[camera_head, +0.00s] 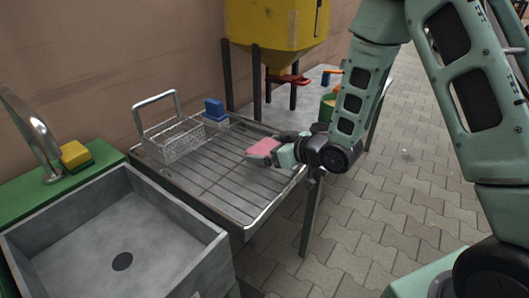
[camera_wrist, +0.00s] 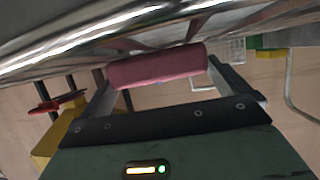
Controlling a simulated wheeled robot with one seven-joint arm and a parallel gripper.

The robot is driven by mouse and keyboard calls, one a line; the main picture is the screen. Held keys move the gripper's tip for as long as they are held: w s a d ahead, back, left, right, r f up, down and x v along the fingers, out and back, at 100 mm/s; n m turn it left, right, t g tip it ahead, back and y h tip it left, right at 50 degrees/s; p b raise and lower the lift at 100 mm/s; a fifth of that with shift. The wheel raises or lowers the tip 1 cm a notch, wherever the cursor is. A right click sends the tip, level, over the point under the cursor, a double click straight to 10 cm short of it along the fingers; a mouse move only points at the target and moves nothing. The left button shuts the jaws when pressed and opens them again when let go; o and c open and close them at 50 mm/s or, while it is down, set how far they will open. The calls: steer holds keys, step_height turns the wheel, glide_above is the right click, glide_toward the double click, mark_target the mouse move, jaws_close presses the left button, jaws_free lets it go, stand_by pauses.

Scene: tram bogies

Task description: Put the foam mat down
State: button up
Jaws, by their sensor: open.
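The foam mat, a pink piece (camera_head: 262,148), is at the tip of my gripper (camera_head: 279,153), over the right part of the wire draining rack (camera_head: 215,190). In the wrist view the mat (camera_wrist: 157,68) looks like a thick rounded strip lying across between my two fingers. The fingers stand apart, one near each end of it. I cannot tell whether they touch its ends. Shiny metal bars (camera_wrist: 130,30) lie close beyond the mat. Whether the mat rests on the rack wires is hard to tell.
A wire basket (camera_head: 175,140) and a blue block (camera_head: 214,108) are at the rack's back. The grey sink (camera_head: 125,230), tap (camera_head: 35,135) and yellow sponge (camera_head: 75,154) are at left. A yellow hopper (camera_head: 275,35) stands behind. The rack's middle is clear.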

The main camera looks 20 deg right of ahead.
steer(key=shift+x, duration=1)
steer(key=c, duration=0.8)
steer(key=shift+o, duration=0.2)
steer(key=shift+r, duration=0.1)
